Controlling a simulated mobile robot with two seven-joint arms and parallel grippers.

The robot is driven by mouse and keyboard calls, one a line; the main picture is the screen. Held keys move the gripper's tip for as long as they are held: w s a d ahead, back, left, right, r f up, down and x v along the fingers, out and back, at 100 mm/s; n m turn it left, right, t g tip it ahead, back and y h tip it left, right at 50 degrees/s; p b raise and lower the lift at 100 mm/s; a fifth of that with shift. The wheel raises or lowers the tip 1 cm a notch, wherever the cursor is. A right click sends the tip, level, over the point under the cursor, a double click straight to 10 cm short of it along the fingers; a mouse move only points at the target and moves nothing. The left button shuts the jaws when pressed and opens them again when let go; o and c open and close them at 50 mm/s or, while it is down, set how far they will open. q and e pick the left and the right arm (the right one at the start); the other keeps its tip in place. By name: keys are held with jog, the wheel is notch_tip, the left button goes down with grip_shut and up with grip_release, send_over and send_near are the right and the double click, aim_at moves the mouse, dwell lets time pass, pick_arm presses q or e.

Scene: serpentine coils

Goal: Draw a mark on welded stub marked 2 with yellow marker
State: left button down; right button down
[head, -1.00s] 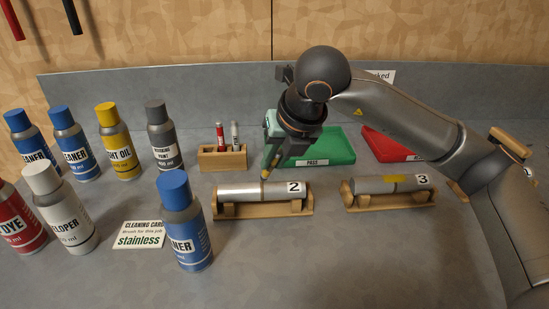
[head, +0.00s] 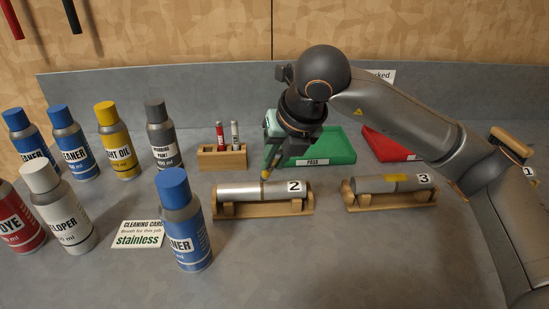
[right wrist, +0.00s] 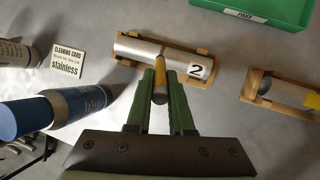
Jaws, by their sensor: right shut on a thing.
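The welded stub marked 2 (head: 240,191) lies across a wooden cradle (head: 262,210) in the middle of the bench. It also shows in the right wrist view (right wrist: 138,48), with a seam near its middle. My right gripper (head: 269,166) is just above and behind this stub, shut on the yellow marker (head: 265,175), whose lower end points down at the stub near the seam. In the right wrist view the marker (right wrist: 160,80) stands between the green fingers. I cannot tell whether its tip touches the stub. My left gripper is not in view.
Stub 3 (head: 372,185) lies in its cradle at right, with a yellow patch on top. A blue-capped can (head: 186,230) stands close at the stub's left front. A wooden marker holder (head: 222,158) and green tray (head: 335,150) are behind.

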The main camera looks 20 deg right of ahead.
jog(key=shift+f+b, duration=0.3)
jog(key=shift+f, duration=0.05)
jog(key=shift+w+d, duration=0.1)
jog(key=shift+w, duration=0.2)
dwell(0.7)
jog(key=shift+r+p, duration=1.5)
jog(key=shift+r, duration=1.55)
jog(key=shift+w, duration=0.1)
